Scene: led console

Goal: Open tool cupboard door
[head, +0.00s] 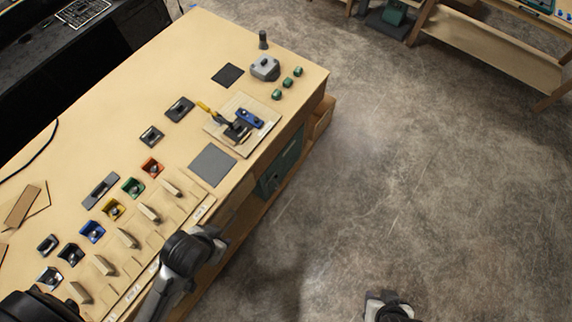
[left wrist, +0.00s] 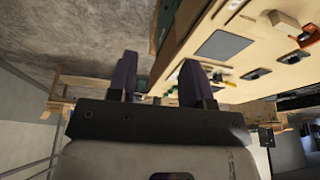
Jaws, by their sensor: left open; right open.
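The tool cupboard's green door (head: 280,168) is set in the front side of the wooden bench, below the top, and looks shut; its handle is too small to make out. My left arm reaches along the bench front, nearer than the door; its fingers cannot be made out in the head view. In the left wrist view my left gripper (left wrist: 157,75) is open, with two dark fingers apart and nothing between them. My right gripper (head: 385,303) is at the bottom edge of the head view, over the floor, away from the bench; its fingers are partly cut off.
The bench top (head: 250,45) holds several coloured switch boxes, wooden blocks, a grey pad (head: 213,165) and a board with a blue-and-yellow tool (head: 236,122). The concrete floor (head: 430,190) in front of the door is clear. Another wooden bench (head: 500,60) stands at the upper right.

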